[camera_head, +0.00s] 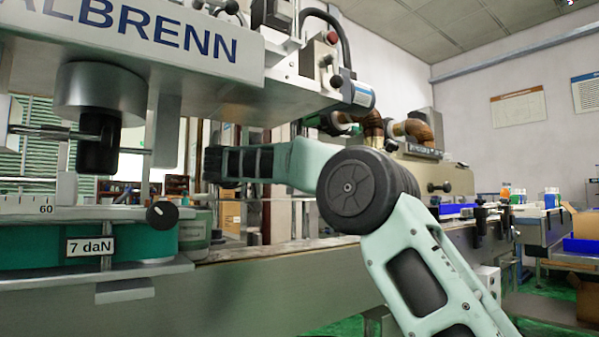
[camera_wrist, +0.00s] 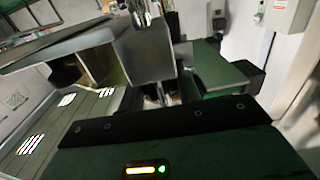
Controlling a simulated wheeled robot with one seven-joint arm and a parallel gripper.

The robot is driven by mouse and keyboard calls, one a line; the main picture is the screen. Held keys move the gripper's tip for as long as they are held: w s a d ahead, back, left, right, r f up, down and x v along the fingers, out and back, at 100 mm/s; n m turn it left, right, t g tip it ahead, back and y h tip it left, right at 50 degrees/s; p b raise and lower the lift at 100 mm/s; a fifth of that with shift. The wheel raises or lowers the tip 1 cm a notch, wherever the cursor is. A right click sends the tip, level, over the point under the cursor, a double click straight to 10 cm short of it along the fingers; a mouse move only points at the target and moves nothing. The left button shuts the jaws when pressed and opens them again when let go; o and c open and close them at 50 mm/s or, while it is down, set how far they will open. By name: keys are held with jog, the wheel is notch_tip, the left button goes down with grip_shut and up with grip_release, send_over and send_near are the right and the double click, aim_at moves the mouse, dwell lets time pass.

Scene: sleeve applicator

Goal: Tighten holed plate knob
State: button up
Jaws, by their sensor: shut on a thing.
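My gripper (camera_wrist: 162,94) shows in the wrist view behind its dark green housing with a lit strip. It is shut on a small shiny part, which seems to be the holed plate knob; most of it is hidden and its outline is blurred. In the head view my arm reaches left behind the machine's front, and its end is not clearly visible. A black round knob (camera_head: 160,215) with a white mark sits at the right end of the green "7 daN" unit (camera_head: 130,243), apart from my visible arm.
The machine's large head (camera_head: 130,45) with a black-tipped metal cylinder (camera_head: 97,130) overhangs the left side. A long metal conveyor side (camera_head: 270,290) runs below my arm. Copper-coloured pipes (camera_head: 410,130) stand behind it. Small bottles (camera_head: 550,197) stand at far right.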

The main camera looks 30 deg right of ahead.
jog(key=shift+r+m+g+p, duration=0.3)
jog(key=shift+g+p, duration=0.3)
jog(key=shift+p, duration=0.6)
jog(key=m+g+p, duration=0.1)
jog(key=p, duration=0.3)
jog(key=shift+g, duration=0.4)
jog(key=shift+m+g+p, duration=0.5)
jog(key=shift+g+p, duration=0.2)
jog(key=shift+p, duration=0.3)
jog(key=shift+f, duration=0.15)
jog(key=shift+f+m+g+p, duration=0.15)
jog(key=shift+m+g+p, duration=0.15)
jog(key=shift+p, duration=0.05)
jog(key=o, duration=0.9)
jog(key=shift+a, duration=0.1)
